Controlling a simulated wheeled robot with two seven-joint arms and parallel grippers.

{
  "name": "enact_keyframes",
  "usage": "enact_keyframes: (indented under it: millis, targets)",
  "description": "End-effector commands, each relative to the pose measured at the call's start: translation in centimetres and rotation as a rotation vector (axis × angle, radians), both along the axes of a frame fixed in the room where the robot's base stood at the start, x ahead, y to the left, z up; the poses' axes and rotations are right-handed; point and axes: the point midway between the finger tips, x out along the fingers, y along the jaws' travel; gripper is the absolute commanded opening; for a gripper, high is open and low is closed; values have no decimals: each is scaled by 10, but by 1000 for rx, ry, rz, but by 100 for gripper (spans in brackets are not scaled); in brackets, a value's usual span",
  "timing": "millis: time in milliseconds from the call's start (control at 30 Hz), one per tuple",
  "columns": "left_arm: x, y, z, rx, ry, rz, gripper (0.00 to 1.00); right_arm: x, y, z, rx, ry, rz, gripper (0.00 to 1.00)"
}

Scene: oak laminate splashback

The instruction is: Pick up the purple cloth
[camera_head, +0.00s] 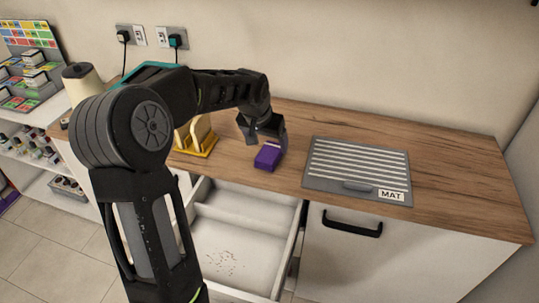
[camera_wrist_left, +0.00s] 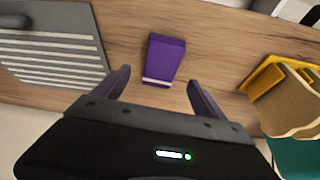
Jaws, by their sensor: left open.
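The purple cloth (camera_head: 268,156) is a small folded block lying on the wooden counter near its front edge, left of the grey mat. In the left wrist view the purple cloth (camera_wrist_left: 164,60) has a pale stripe across its near end and lies beyond the fingertips, roughly centred between them. My left gripper (camera_head: 264,138) is just above and behind the cloth in the head view. In the left wrist view my left gripper (camera_wrist_left: 158,80) is open, with a finger to each side and nothing between them. My right gripper is not in view.
A grey striped mat (camera_head: 358,152) labelled MAT lies right of the cloth. A yellow holder (camera_head: 207,148) with tan pieces stands to the left. An open, mostly empty drawer (camera_head: 232,238) juts out below the counter. Bare wood (camera_head: 455,165) lies at the right.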

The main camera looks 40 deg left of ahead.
Motion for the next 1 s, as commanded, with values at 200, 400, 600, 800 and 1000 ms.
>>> enact_keyframes:
  millis: [200,400,600,800,1000]
  targets:
    - [9,3,-30,-2,4,0,82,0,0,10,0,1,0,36]
    - [15,4,-43,0,0,-1,82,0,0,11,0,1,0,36]
    - [15,4,-43,0,-1,0,82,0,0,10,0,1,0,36]
    - [15,4,-43,0,0,0,82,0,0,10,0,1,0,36]
    - [15,4,-42,0,0,0,82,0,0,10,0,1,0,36]
